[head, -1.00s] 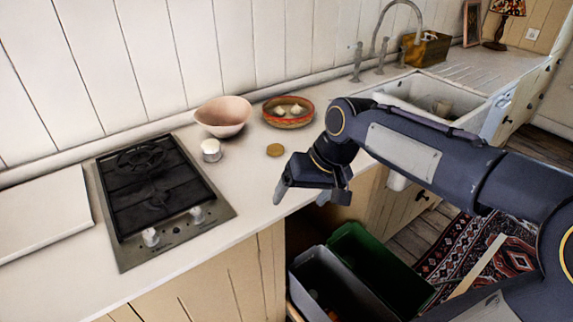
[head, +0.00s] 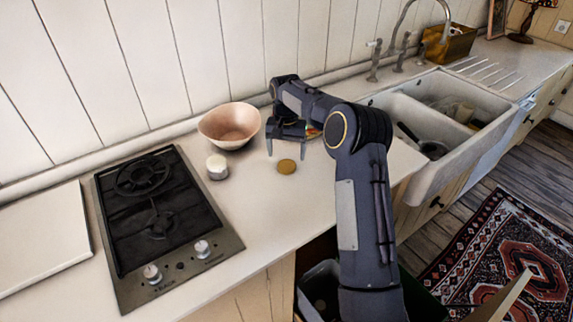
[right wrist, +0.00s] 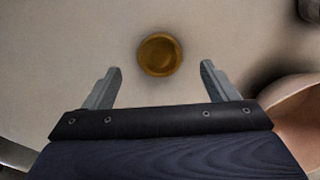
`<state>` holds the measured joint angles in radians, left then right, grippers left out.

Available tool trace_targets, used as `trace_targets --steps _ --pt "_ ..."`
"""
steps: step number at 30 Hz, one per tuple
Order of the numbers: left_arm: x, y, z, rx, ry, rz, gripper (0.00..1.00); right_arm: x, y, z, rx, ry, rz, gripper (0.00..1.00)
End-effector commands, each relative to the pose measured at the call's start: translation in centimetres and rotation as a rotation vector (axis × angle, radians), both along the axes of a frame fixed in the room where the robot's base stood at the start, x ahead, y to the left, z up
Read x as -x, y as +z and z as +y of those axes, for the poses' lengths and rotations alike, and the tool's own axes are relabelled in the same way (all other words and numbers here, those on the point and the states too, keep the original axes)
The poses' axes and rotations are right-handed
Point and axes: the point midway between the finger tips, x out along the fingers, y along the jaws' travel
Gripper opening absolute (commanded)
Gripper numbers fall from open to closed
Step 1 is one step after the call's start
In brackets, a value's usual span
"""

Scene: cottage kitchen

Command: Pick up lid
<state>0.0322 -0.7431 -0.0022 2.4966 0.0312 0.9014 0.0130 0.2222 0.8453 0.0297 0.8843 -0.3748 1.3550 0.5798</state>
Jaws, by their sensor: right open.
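The lid (head: 287,167) is a small round golden-brown disc lying flat on the white counter, right of a small white jar. It also shows in the right wrist view (right wrist: 160,54), centred just beyond the fingertips. My right gripper (head: 286,152) is open and empty, its fingers pointing down above the counter just behind the lid in the head view. In the right wrist view my right gripper (right wrist: 160,82) has one finger on each side of the lid's line, and neither touches it. My left gripper is not in view.
A pink bowl (head: 230,125) and the white jar (head: 217,167) stand left of the lid. A black hob (head: 158,215) is further left. A bowl behind my right arm is mostly hidden. A sink (head: 440,115) is at right. Counter in front of the lid is clear.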

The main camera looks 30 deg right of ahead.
Motion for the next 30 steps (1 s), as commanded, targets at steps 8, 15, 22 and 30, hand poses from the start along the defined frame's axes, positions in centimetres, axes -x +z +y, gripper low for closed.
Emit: trace_targets --steps 8,15,22,30 --pt "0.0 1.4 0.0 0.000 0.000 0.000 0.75 -0.2 -3.8 -0.2 -0.001 0.001 0.002 0.80" --pt "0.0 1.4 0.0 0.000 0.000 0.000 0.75 -0.2 -4.5 -0.2 -0.001 0.001 -0.001 0.80" --pt "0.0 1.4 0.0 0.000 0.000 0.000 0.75 -0.2 -4.4 -0.2 -0.001 0.001 -0.001 0.59" --pt "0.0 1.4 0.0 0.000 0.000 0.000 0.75 -0.2 -4.4 -0.2 0.000 0.001 -0.001 0.33"
